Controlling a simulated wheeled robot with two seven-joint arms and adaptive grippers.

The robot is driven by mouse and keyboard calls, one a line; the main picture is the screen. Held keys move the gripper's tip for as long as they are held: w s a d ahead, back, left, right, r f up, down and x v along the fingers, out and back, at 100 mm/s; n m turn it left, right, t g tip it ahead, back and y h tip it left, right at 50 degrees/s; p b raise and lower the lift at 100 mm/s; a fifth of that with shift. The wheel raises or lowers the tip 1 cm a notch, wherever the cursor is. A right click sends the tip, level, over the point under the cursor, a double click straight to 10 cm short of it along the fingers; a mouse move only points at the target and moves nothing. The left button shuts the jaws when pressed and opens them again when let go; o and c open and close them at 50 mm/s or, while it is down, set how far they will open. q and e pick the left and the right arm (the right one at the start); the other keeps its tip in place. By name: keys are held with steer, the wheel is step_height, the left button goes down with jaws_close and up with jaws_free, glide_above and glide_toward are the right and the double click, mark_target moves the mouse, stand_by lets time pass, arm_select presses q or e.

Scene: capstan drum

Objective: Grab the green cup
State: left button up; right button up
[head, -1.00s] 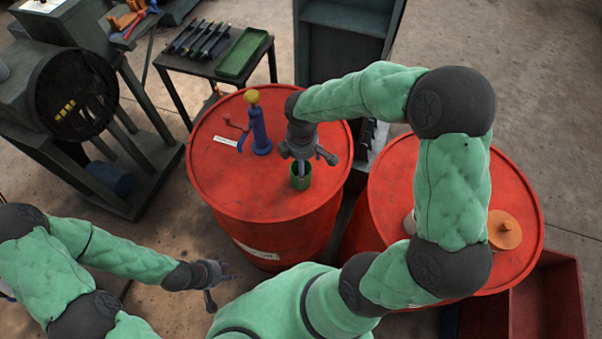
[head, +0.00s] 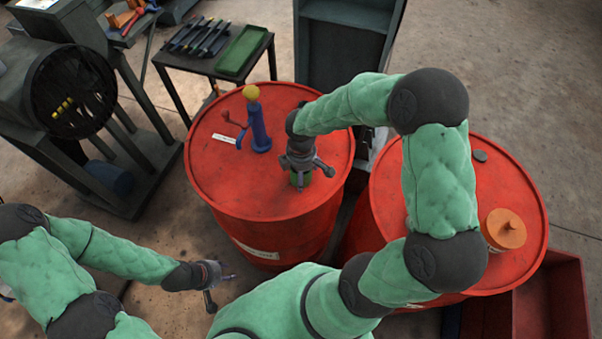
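The green cup (head: 307,180) stands on top of the left red drum (head: 232,185), near its right front. My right gripper (head: 303,170) comes down over it from above and hides most of the cup. Its fingers are spread apart around the cup's top, and I cannot tell whether any finger touches it. My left gripper (head: 217,284) is open and empty, low in front of the left drum.
A blue pump-like object with a yellow top (head: 259,130) stands on the same drum, left of my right gripper. A second red drum (head: 510,185) to the right carries an orange lidded container (head: 504,229). A dark table (head: 200,68) with a green tray (head: 243,50) stands behind.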

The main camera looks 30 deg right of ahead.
steer(key=c, duration=0.8)
steer(key=shift+r, duration=0.65)
steer(key=s+a+r+p, duration=0.1)
steer(key=a+r, duration=0.3)
steer(key=s+a+r+p, duration=0.1)
steer(key=a+r, duration=0.2)
steer(key=a, duration=0.2)
steer(key=s+a+r+p, duration=0.1)
steer(key=a+r, duration=0.3)
steer(key=shift+s+a+r, duration=0.25)
steer(key=shift+s+r, duration=0.1)
steer(key=shift+s, duration=0.05)
